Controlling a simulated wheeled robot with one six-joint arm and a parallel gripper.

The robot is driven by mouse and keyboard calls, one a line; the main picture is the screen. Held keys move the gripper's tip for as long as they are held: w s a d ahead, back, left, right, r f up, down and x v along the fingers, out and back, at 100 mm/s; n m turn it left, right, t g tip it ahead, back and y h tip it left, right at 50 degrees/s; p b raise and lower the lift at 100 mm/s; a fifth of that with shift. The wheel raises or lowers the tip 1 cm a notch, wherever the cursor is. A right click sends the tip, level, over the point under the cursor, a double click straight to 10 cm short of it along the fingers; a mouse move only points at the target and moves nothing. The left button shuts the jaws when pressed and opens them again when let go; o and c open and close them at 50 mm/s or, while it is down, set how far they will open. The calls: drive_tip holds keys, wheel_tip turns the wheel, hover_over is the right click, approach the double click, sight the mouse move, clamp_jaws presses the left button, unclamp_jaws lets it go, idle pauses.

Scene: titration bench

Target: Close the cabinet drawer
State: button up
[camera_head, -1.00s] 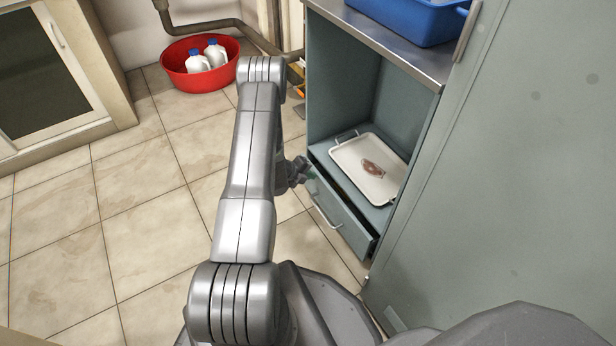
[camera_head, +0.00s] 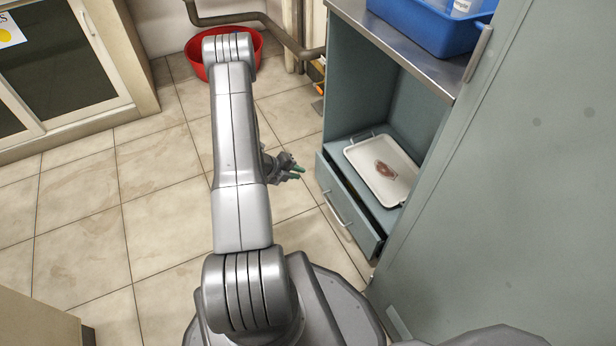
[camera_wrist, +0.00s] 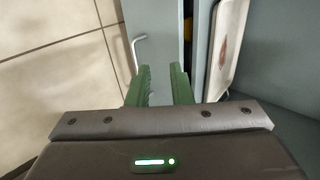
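The cabinet drawer (camera_head: 345,210) is grey-blue with a curved metal handle (camera_head: 336,209) on its front. It stands partly open at the bottom of the cabinet, with a dark gap behind its front panel. My gripper (camera_head: 297,169) is just left of the drawer front, apart from it in the head view. In the wrist view the green fingers (camera_wrist: 160,82) are spread apart with nothing between them. The drawer front (camera_wrist: 159,40) lies beyond the fingertips there, and the handle (camera_wrist: 138,50) is near the left finger.
A white tray (camera_head: 364,163) with a reddish-brown item lies on the shelf above the drawer. A blue bin (camera_head: 425,25) sits on the cabinet top. A red basin (camera_head: 254,62) is on the floor behind my arm. Tiled floor left of the drawer is clear.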

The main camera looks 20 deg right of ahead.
drive_tip(key=shift+o, duration=0.5)
drive_tip(key=s+a+f+h+b, duration=0.1)
drive_tip(key=s+f+h, duration=0.1)
drive_tip(key=f, duration=0.6)
drive_tip(key=shift+s+f+h, duration=0.15)
drive_tip(key=shift+s+h, duration=0.25)
drive_tip(key=shift+s, duration=0.1)
drive_tip(key=h+b, duration=0.1)
drive_tip(key=h, duration=0.2)
approach(330, 206)
drive_tip(key=b+x, duration=0.1)
drive_tip(key=x, duration=0.2)
drive_tip(key=b+x, duration=0.1)
drive_tip(key=x, duration=0.3)
drive_tip(key=b+x, duration=0.2)
drive_tip(key=x, duration=0.1)
drive_tip(key=shift+d+f, duration=0.1)
drive_tip(key=shift+f, duration=0.2)
drive_tip(key=shift+c, duration=0.5)
clamp_jaws()
